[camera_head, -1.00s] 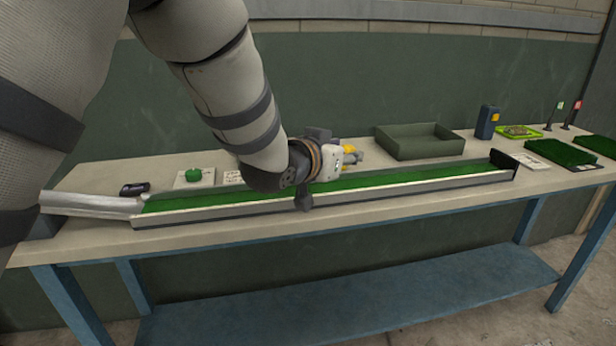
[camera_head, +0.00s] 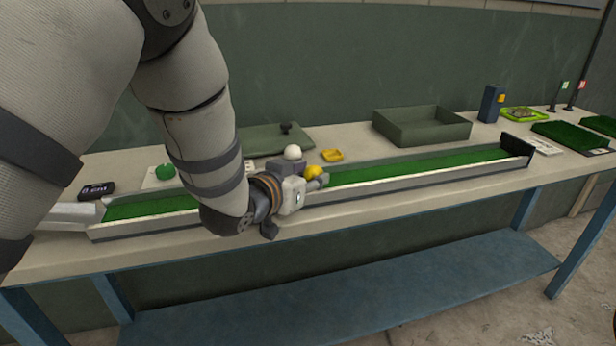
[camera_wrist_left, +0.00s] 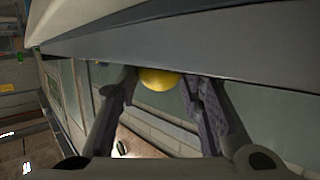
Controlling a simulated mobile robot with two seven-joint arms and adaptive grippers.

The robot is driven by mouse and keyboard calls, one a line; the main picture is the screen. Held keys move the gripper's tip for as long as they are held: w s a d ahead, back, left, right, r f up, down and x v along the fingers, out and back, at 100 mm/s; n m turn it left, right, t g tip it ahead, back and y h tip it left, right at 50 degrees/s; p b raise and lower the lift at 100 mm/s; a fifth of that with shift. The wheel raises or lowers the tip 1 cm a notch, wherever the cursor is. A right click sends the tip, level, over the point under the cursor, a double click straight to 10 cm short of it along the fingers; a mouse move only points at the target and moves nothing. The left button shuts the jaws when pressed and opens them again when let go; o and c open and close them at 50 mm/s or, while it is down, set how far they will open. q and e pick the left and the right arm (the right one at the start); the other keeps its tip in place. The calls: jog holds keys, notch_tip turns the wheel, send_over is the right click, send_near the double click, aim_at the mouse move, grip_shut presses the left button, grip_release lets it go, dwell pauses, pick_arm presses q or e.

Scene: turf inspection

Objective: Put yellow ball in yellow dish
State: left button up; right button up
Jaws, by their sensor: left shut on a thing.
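The yellow ball (camera_head: 314,172) shows at the tip of my left gripper (camera_head: 318,182), over the green turf track. In the left wrist view the ball (camera_wrist_left: 160,79) sits between the two fingers of my left gripper (camera_wrist_left: 160,86), which are shut on it. The small square yellow dish (camera_head: 332,155) lies on the table just behind the track, a little right of and beyond the ball. The ball is apart from the dish. My right gripper is not in view.
The long turf track (camera_head: 420,166) has raised pale sides. A white ball (camera_head: 292,152) sits on a grey block left of the dish. Behind are a dark green lid (camera_head: 262,141) with a knob and an open green box (camera_head: 425,131).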

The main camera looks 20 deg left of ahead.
pick_arm(q)
jog(key=shift+w+a+f, duration=0.1)
jog(key=shift+w+f, duration=0.05)
jog(key=shift+f, duration=0.05)
jog(key=o, duration=0.8)
jog(key=shift+f, duration=0.1)
jog(key=o, duration=0.4)
